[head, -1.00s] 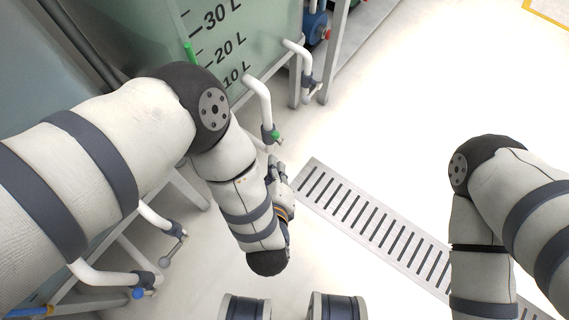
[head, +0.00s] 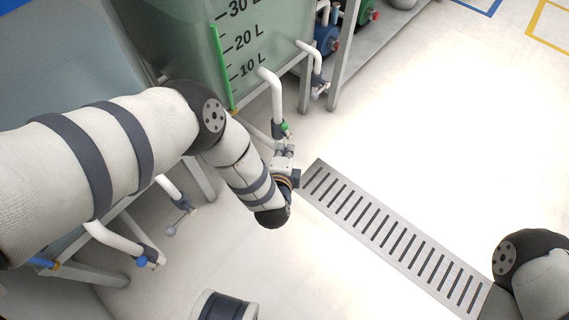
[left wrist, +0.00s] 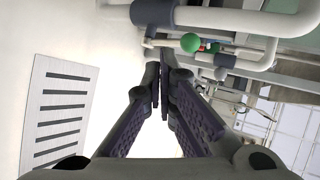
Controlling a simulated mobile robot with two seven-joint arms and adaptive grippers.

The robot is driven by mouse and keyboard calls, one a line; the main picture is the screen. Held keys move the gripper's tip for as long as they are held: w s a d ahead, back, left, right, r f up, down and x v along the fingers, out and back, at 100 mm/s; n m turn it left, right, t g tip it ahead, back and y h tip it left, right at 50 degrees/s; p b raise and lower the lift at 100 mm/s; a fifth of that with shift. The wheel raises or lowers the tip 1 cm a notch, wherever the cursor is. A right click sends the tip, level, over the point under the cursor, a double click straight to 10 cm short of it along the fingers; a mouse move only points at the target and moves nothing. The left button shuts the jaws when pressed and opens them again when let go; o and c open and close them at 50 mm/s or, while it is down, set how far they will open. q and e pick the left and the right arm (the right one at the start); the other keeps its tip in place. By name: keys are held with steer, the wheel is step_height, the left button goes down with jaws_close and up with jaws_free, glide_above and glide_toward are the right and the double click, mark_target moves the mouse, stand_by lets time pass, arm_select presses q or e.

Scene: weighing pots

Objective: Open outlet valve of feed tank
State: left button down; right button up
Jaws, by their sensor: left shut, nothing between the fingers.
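A greenish tank (head: 185,50) with a litre scale stands at the upper left of the head view; no name label shows on it. Its white outlet pipe (head: 275,90) bends down to a dark valve with a green knob (head: 284,127). In the left wrist view the green knob (left wrist: 190,43) is just beyond the fingertips, slightly right. My left gripper (head: 287,150) is right below this valve, shut and empty. Its fingertips (left wrist: 160,75) meet in the wrist view. Whether they touch the valve, and its handle's position, I cannot tell. My right gripper is out of view.
A second outlet pipe (head: 316,60) with a valve is right of the first. A blue-marked valve (head: 143,260) and another pipe with a lever (head: 172,230) are at lower left. A floor grate (head: 395,240) runs to the lower right. The floor beyond is clear.

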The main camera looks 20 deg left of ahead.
mark_target(287, 132)
arm_select(q)
steer(key=w, duration=0.3)
steer(key=shift+w+a+r+b, duration=0.25)
steer(key=shift+w+a+b, duration=0.05)
steer(key=shift+a, duration=0.1)
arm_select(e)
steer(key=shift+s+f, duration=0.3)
arm_select(q)
steer(key=w, duration=0.1)
steer(key=w+d+r+g, duration=0.1)
steer(key=shift+w+r, duration=0.15)
steer(key=shift+w, duration=0.2)
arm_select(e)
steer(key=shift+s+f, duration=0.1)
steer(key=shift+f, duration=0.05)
